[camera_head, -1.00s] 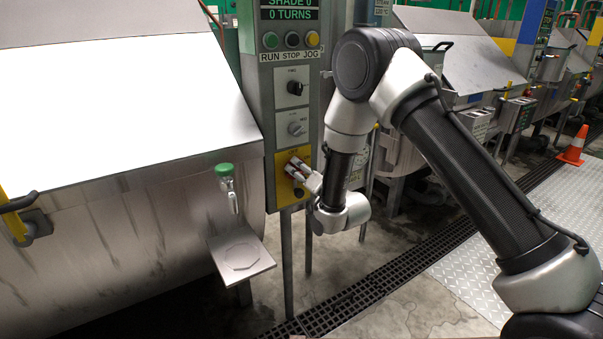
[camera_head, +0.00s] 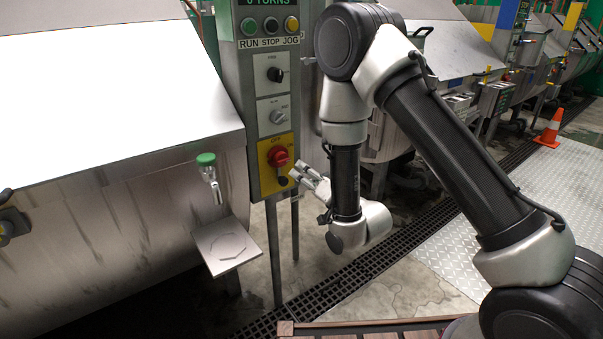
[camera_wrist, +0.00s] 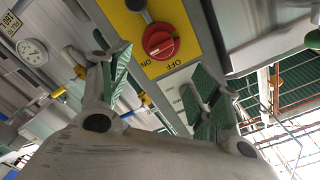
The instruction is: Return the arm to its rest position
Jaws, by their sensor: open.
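My arm reaches in from the right of the head view and bends down at the elbow. My gripper (camera_head: 308,178) is open and empty, just right of the control panel (camera_head: 262,90) and apart from it. In the wrist view, the two green-padded fingers of my gripper (camera_wrist: 160,90) are spread, with nothing between them. The red rotary switch (camera_head: 278,157) sits on the panel's yellow plate and is clear of the fingers. It also shows in the wrist view as a red knob (camera_wrist: 159,42), beside ON and OFF lettering.
A large steel drum machine (camera_head: 120,190) fills the left, with a green-topped tap (camera_head: 207,163) over a small shelf (camera_head: 228,246). A floor grate (camera_head: 340,285) runs behind my arm. An orange cone (camera_head: 551,128) stands far right. A brown rail (camera_head: 370,325) crosses the bottom edge.

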